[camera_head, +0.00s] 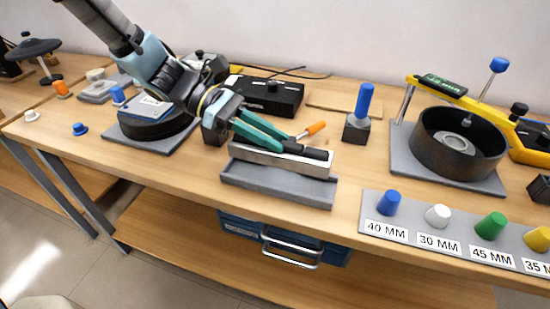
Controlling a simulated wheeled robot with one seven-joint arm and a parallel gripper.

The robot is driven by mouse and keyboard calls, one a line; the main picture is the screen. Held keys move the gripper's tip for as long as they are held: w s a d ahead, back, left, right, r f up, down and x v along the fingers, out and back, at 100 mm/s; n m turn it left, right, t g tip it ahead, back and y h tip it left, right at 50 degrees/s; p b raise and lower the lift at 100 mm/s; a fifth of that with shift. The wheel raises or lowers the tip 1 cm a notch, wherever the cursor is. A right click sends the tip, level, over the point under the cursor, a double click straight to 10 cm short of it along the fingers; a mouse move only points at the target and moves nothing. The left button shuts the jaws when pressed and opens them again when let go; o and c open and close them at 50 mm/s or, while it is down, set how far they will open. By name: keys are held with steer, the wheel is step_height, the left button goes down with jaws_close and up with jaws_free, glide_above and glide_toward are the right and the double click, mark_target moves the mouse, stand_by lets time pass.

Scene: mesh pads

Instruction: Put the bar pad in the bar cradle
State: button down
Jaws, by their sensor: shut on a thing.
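The bar pad (270,160) is a long, light grey bar with a dark top, lying lengthwise from left to right near the table's middle. My gripper (308,151), with teal fingers and black tips, reaches in from the upper left and is shut on the bar pad. The bar cradle (276,191) is a long grey tray just in front of and below the bar pad. The bar runs about parallel to the cradle, along its back side. I cannot tell whether the bar touches the cradle. The fingers hide part of the bar's top.
A black box (268,96) and an orange-handled tool (314,128) are behind. A blue-handled block (361,112) stands right of them. A round black pot (458,145) is at right. A strip of labelled coloured knobs (430,238) lies at front right. A round device (155,117) is left.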

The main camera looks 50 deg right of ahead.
mark_target(272, 160)
steer(key=shift+f+p, duration=0.4)
steer(key=shift+f, duration=2.45)
steer(key=shift+f, duration=0.1)
steer(key=c, duration=0.7)
jaws_free()
steer(key=b+v, duration=0.2)
steer(key=v, duration=1)
steer(key=shift+a+b, duration=0.1)
steer(key=shift+b, duration=0.3)
